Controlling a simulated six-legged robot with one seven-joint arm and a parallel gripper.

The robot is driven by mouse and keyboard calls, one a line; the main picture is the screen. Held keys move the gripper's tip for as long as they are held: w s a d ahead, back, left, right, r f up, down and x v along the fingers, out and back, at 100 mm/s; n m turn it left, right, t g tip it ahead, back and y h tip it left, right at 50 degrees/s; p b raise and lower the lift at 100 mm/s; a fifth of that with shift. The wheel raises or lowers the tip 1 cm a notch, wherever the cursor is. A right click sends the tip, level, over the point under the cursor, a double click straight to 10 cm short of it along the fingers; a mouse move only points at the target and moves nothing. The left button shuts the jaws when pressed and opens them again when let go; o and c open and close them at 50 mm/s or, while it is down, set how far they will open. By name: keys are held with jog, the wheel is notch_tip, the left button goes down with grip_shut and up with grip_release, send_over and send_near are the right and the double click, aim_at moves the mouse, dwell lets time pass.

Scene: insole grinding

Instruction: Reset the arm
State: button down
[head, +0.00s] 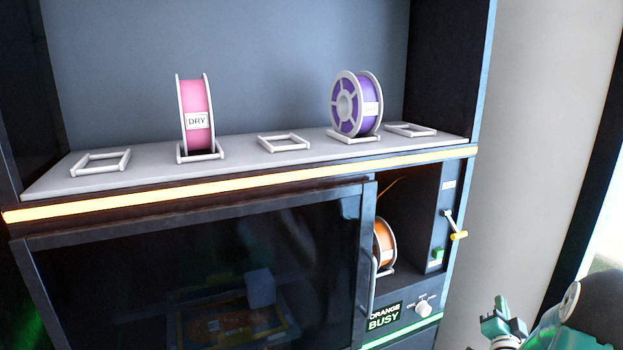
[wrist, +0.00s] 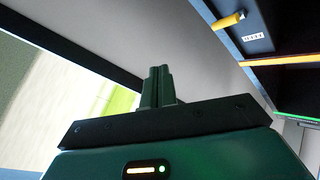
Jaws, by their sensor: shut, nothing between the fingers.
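My gripper (head: 502,318) shows at the lower right of the head view, in front of the pale wall and right of the dark cabinet. In the wrist view its green fingers (wrist: 157,88) are together with nothing between them. It touches nothing that I can see. Part of my arm shows at the lower right corner of the head view.
The cabinet shelf (head: 238,166) bears a pink spool (head: 196,95), a purple spool (head: 362,112) and empty cradles. Below are a dark glass door (head: 190,260), an orange spool (head: 384,243), a yellow-tipped lever (head: 458,235) and an "ORANGE BUSY" sign (head: 384,317). Space by the wall (head: 530,150) is clear.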

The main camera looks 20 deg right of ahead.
jog(key=w+a+r+n+g+y, duration=0.1)
jog(key=w+a+r+n+y, duration=0.15)
jog(key=a, duration=0.45)
jog(key=w+a+r+n+g+y, duration=0.1)
jog(key=w+a+r+n+y, duration=0.15)
jog(key=a, duration=0.55)
jog(key=w+a+r+n+g+y, duration=0.1)
jog(key=w+a+r+n+y, duration=0.15)
jog(key=a, duration=0.45)
jog(key=s+a+r+n+g+y, duration=0.1)
jog(key=s+a+n+g+y, duration=0.1)
jog(key=s+a, duration=0.8)
jog(key=s+a+r+n+g+y, duration=0.2)
jog(key=s+a+n, duration=0.4)
jog(key=s+a, duration=0.4)
jog(key=a+g+y, duration=0.1)
jog(key=a+g, duration=0.1)
jog(key=a, duration=0.3)
jog(key=shift+a, duration=0.4)
dwell(2.9)
